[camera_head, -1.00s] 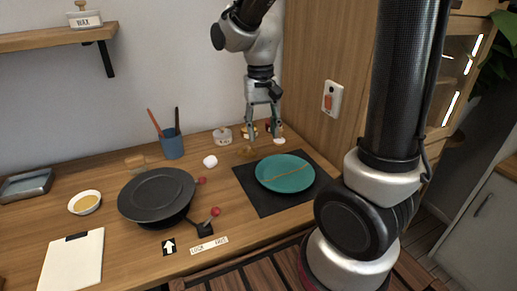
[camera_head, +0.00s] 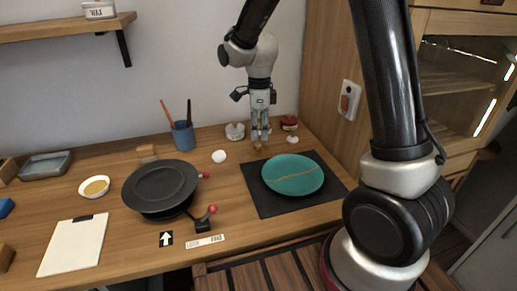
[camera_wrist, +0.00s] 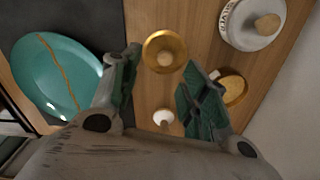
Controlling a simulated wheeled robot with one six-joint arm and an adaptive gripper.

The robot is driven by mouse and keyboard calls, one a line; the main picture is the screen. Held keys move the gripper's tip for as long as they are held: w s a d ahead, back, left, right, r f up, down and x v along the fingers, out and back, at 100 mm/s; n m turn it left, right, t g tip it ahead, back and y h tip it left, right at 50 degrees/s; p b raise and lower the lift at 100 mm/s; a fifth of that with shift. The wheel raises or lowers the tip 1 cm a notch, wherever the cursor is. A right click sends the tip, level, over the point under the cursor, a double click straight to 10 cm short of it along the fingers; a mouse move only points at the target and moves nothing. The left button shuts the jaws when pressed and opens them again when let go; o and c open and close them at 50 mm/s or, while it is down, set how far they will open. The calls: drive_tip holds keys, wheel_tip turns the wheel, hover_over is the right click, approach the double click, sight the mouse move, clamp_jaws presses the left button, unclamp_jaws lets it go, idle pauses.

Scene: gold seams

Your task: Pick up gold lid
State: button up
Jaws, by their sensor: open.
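The gold lid (camera_wrist: 164,51) is a small round disc with a pale knob, lying on the wooden counter. In the head view it is a small gold spot (camera_head: 258,147) just behind the black mat. My gripper (camera_wrist: 161,60) is open above the lid, with one finger at each side of it in the wrist view. It points down and looks empty. In the head view my gripper (camera_head: 260,138) is low over the counter, near the lid. Whether the fingertips touch the lid or counter cannot be told.
A teal plate with a gold seam (camera_head: 293,175) lies on the black mat (camera_head: 262,199). A white lidded jar (camera_wrist: 252,30) and a gold-topped round container (camera_wrist: 232,88) stand close by. A small white object (camera_wrist: 163,118) is also near. A red jar (camera_head: 289,123) stands behind.

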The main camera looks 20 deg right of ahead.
sight(258, 143)
drive_tip(key=f, duration=0.5)
drive_tip(key=shift+w+f, duration=0.1)
drive_tip(key=shift+w, duration=0.25)
drive_tip(key=c, duration=0.9)
